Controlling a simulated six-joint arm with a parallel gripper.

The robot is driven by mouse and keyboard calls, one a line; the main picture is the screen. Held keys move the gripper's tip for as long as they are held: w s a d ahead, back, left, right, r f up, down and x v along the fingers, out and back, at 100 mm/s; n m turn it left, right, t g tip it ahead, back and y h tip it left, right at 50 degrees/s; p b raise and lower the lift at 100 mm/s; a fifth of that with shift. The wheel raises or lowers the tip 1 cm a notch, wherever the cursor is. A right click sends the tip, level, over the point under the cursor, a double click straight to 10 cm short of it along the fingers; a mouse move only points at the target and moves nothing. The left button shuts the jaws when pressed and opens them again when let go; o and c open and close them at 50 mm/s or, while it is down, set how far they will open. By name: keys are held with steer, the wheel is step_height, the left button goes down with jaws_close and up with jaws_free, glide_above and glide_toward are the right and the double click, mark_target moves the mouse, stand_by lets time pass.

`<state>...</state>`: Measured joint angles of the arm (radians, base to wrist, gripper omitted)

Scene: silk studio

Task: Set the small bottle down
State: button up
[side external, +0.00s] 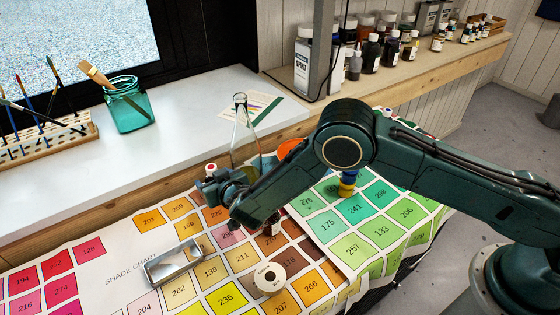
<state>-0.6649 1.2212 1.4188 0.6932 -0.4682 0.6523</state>
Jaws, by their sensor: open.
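My gripper (222,190) is low over the shade chart (125,262), left of the middle of the side external view. Its jaws are open. A small bottle with a white cap and a red dot on top (210,169) shows right at the jaws, at their far side. Most of its body is hidden behind the gripper, so I cannot tell whether it touches the jaws or rests on the chart. My forearm hides the chart to the right of the gripper.
A tall clear bottle (243,135) stands close behind my gripper. A metal tray (174,263) and a round white item (270,278) lie on the chart in front. A blue and yellow item (347,183) is partly behind my arm. A teal jar (127,105) stands on the sill.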

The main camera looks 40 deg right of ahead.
steer(key=shift+v, duration=2.45)
steer(key=shift+r, duration=0.15)
